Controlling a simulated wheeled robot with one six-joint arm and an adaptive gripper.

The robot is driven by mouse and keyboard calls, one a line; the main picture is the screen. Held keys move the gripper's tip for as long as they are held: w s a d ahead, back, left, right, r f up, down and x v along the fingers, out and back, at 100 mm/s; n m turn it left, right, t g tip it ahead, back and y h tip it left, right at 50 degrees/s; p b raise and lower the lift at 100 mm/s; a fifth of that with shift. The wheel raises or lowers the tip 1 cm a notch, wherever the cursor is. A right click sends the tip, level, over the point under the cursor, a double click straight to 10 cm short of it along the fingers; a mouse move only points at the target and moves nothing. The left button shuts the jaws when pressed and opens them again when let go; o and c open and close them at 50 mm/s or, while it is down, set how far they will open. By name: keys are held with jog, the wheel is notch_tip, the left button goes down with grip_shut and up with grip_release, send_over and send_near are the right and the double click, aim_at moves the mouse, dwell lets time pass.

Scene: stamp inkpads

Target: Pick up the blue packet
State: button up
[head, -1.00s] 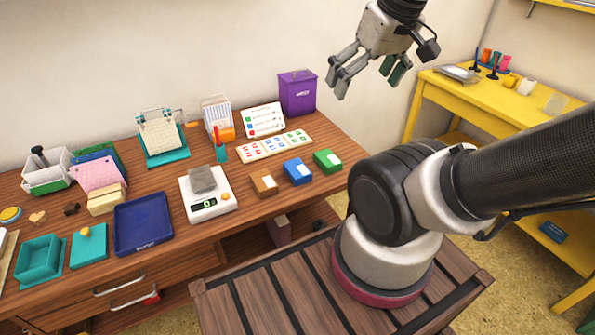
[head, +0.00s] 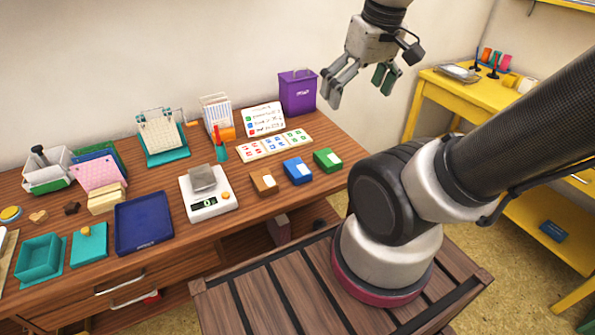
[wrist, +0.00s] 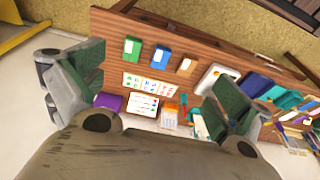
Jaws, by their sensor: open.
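The blue packet (head: 297,171) is a small block with a white label, standing on the brown wooden table between a brown packet (head: 264,182) and a green packet (head: 327,160). It also shows in the wrist view (wrist: 160,57), between the green packet (wrist: 132,48) and the brown packet (wrist: 186,65). My gripper (head: 358,90) is open and empty, high above the right back end of the table, up and to the right of the blue packet. In the wrist view its fingers (wrist: 150,95) are spread wide.
A dark blue tray (head: 143,222) lies further left. A yellow table (head: 440,80) stands at right.

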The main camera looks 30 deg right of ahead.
jog(key=w+a+f+n+g, duration=0.2)
jog(key=w+f+n+g, duration=0.15)
jog(key=w+f, duration=0.45)
jog(key=n+g, duration=0.1)
jog(key=n, duration=0.7)
send_over(297, 167)
jog(key=s, duration=0.4)
notch_tip(297, 167, down, 16)
jog(key=shift+w+d+r, duration=0.1)
jog(key=shift+d+r, duration=0.05)
jog(key=shift+r, duration=0.1)
jog(key=w+n, duration=0.1)
jog(key=w+n+t, duration=0.1)
jog(key=n, duration=0.1)
jog(key=w+n, duration=0.2)
jog(key=shift+a+t, duration=0.25)
jog(key=shift+w+f+n, duration=0.1)
jog(key=shift+w+n, duration=0.15)
jog(key=shift+n, duration=0.2)
jog(key=shift+f, duration=0.15)
jog(key=f, duration=0.7)
jog(key=shift+s+d+f, duration=0.15)
jog(key=shift+s+f, duration=0.1)
jog(key=shift+s, duration=0.1)
jog(key=shift+c, duration=0.4)
